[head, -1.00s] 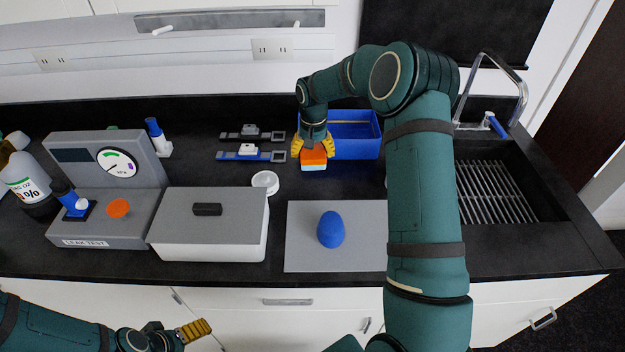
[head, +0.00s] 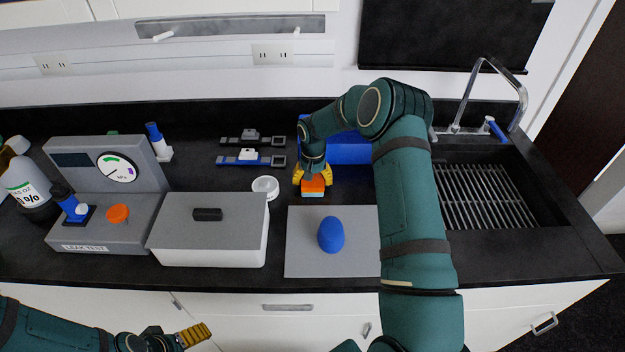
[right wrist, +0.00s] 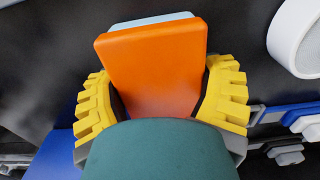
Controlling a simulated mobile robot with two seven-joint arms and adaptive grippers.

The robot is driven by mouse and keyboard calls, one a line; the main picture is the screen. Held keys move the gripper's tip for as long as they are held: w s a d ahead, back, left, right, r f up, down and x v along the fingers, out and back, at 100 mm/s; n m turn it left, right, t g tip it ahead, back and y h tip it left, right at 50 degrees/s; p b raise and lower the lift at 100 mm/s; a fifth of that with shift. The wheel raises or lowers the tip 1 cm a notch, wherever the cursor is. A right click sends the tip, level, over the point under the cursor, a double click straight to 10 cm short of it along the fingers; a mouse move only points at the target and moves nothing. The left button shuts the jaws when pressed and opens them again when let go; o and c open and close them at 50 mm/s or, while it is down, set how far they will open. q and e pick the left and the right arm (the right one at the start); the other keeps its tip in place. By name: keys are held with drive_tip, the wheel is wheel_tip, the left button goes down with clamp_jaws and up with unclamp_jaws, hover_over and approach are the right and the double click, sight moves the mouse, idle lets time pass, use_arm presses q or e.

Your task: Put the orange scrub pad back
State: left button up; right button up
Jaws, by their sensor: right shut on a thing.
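The orange scrub pad (head: 313,186) has a pale blue layer on one side. My right gripper (head: 312,177) is shut on it, with yellow fingers on both of its sides. In the right wrist view the pad (right wrist: 155,62) fills the space between the fingers of the gripper (right wrist: 162,95). The pad is just in front of the blue bin (head: 349,150), which my right arm partly hides. I cannot tell whether the pad touches the counter. My left gripper (head: 194,335) is at the bottom left, in front of the cabinets; its finger opening is unclear.
A grey mat (head: 300,255) with a blue egg-shaped object (head: 331,235) lies in front of the pad. A white round dish (head: 265,187) and a lidded white box (head: 210,255) are to the left. Two straps (head: 250,158) lie behind. A sink (head: 490,195) is at right.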

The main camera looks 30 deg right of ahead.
drive_tip(key=shift+r, duration=0.1)
drive_tip(key=o, duration=1.1)
drive_tip(key=shift+f, duration=0.2)
drive_tip(key=shift+c, duration=0.2)
wheel_tip(320, 180, up, 12)
drive_tip(key=shift+s+r, duration=0.15)
drive_tip(key=shift+r, duration=0.05)
